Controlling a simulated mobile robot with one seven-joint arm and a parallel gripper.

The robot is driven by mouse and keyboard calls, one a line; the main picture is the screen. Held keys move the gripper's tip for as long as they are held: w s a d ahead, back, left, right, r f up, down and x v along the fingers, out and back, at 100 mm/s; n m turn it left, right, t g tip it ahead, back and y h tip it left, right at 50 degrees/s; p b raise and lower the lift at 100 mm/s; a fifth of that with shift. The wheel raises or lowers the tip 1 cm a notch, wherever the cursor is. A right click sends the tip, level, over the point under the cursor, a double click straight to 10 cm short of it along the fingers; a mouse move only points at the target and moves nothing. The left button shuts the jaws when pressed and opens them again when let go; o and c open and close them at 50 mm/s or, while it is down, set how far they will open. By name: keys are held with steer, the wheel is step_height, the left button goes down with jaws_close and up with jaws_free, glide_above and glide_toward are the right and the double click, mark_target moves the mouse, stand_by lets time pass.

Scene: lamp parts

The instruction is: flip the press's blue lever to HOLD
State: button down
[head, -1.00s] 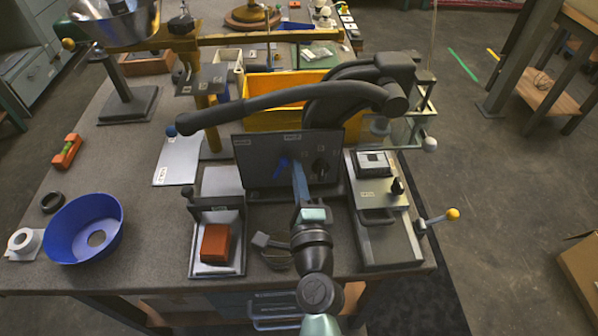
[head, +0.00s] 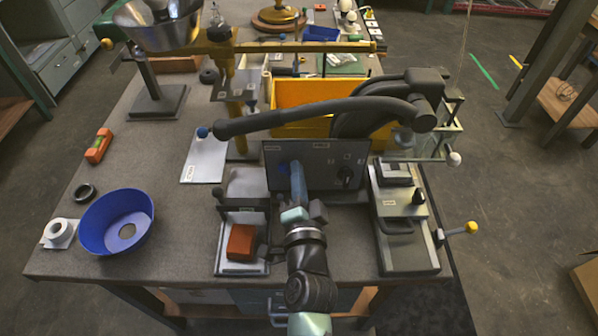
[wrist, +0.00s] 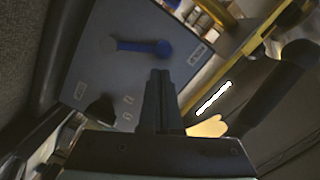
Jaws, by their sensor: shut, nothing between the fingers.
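The dark press panel (head: 325,181) stands upright at the middle of the table, with small pale labels. Its blue lever (wrist: 140,47) shows whole in the wrist view, lying nearly level in the picture. Its right end points towards a label (wrist: 197,55) near the panel's edge; I cannot read it. In the head view a blue bit of the lever (head: 283,168) shows left of my fingers; the rest is hidden. My gripper (wrist: 160,74) is shut and empty, its tips below the lever in the wrist view. Contact cannot be told.
A black knob (head: 346,175) sits on the panel's right side. The thick dark press arm (head: 310,114) crosses above the panel. A red block (head: 241,242) lies to the left, and a grey unit (head: 402,225) with a handle stands to the right.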

steer(key=shift+a+n, duration=0.4)
steer(key=shift+n, duration=0.2)
stand_by(0.4)
